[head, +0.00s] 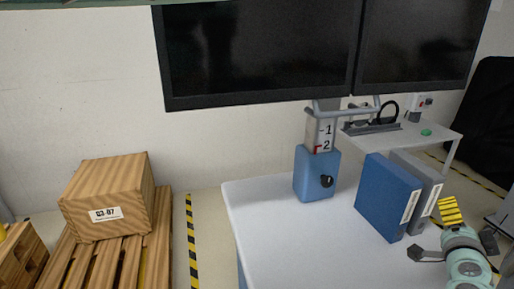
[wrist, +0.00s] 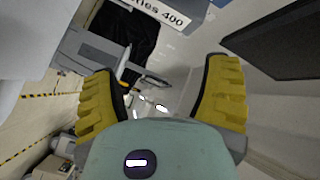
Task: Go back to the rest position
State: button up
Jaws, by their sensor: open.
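My gripper (head: 451,212) shows at the lower right of the head view, with a yellow ribbed finger pad above a pale green wrist. It is beside the grey binder, in front of it in the picture; whether they touch cannot be told. In the wrist view my gripper (wrist: 162,85) has its two yellow ribbed fingers wide apart, with nothing between them. Most of my arm is out of the head view.
A white table (head: 275,235) bears a blue box (head: 314,178), a blue binder (head: 385,200) and a grey binder (head: 424,180). Two dark screens (head: 260,50) hang above. A wooden crate (head: 108,190) sits on a pallet (head: 110,262) at left. Striped floor tape (head: 191,240) runs between.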

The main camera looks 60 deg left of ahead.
jog(key=shift+w+d+r, duration=0.1)
jog(key=shift+d+r, duration=0.15)
jog(key=shift+d, duration=0.3)
